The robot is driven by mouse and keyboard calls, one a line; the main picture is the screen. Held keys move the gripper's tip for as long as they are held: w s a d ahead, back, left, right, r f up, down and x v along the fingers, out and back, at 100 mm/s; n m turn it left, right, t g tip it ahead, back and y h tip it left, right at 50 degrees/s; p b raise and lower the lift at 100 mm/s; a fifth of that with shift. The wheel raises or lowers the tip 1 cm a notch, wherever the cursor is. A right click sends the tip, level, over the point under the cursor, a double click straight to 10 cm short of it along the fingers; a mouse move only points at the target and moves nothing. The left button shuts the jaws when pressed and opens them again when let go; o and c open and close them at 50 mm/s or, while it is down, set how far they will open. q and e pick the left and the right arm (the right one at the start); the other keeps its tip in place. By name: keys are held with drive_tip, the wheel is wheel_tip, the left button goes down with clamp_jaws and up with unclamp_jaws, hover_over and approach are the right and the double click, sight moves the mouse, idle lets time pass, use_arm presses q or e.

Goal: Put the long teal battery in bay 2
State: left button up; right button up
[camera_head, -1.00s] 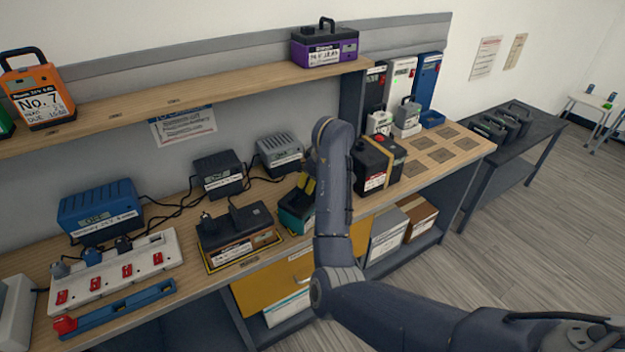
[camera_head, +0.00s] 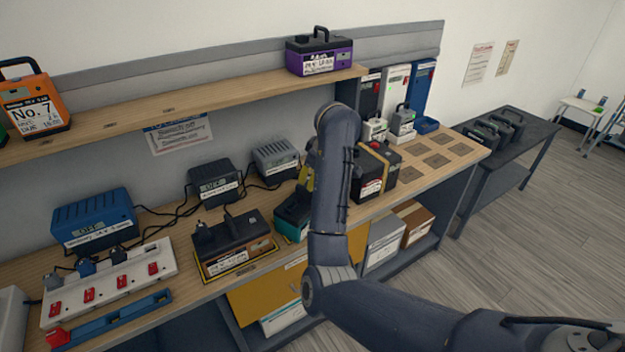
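The teal battery (camera_head: 292,217) is on the wooden bench near the middle, mostly hidden behind my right arm. I cannot tell whether it rests on the bench or is lifted. My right gripper (camera_head: 305,181) is largely covered by my own forearm; a yellowish part shows just above the teal battery. Its fingertips and any contact are hidden. A dark battery with a brown label side (camera_head: 232,245) sits in a yellow-outlined place left of the teal one. I cannot read which place is bay 2. My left gripper is not in view.
Chargers, including a blue one (camera_head: 93,220), line the bench's back with cables. A white power strip (camera_head: 108,285) lies left. A black battery with a yellow strap (camera_head: 373,172) stands close right of my arm. Dark square pads (camera_head: 438,160) at the right are bare.

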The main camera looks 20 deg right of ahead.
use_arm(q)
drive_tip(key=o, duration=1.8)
